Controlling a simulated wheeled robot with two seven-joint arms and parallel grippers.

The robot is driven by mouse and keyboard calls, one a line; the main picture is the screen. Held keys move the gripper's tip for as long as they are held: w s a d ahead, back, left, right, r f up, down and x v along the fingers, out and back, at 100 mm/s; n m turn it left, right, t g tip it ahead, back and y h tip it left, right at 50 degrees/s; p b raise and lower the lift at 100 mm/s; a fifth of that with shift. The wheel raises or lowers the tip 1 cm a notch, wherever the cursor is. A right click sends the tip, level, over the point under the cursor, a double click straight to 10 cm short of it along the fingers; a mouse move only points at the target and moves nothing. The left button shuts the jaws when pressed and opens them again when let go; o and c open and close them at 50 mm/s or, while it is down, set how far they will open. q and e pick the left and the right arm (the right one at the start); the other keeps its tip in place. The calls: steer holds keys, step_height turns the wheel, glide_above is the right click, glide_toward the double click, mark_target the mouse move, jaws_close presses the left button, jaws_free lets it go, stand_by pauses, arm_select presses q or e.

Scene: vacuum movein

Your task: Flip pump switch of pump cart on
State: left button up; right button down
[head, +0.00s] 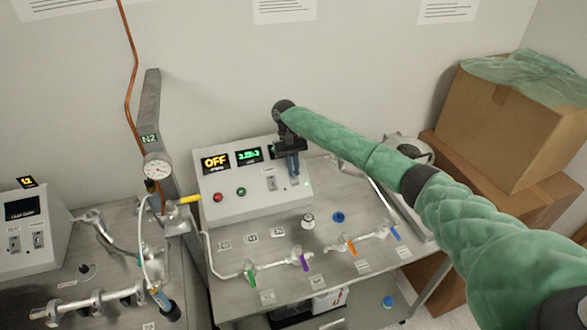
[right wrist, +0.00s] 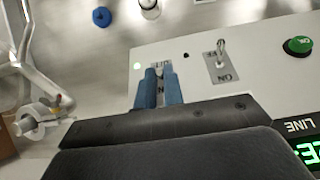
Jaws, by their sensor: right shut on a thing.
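The pump cart's grey-white control box (head: 235,208) stands on the steel cart top, with a display (head: 215,161) reading OFF in yellow. My right gripper (head: 293,180) is at the box's right part, its dark body hiding part of a display there. In the right wrist view its blue fingers (right wrist: 158,90) are shut on a small toggle switch (right wrist: 159,70), mostly hidden between them, with partly covered OFF and ON labels. A second toggle switch (right wrist: 221,48) with OFF and ON labels stands free beside it; it also shows in the head view (head: 271,183). My left gripper is not in view.
A red button (head: 218,197) and a green button (head: 241,192) sit on the box. Glass valves with coloured handles (head: 304,261) stand in front. Cardboard boxes (head: 510,130) are at right.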

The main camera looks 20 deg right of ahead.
steer(key=shift+r, duration=0.1)
steer(key=c, duration=1.5)
jaws_free()
steer(key=shift+c, duration=0.2)
steer(key=shift+b+v, duration=1)
steer(key=shift+v, duration=1.75)
steer(key=shift+b+v, duration=0.3)
steer(key=shift+v, duration=0.8)
steer(key=shift+w, duration=0.1)
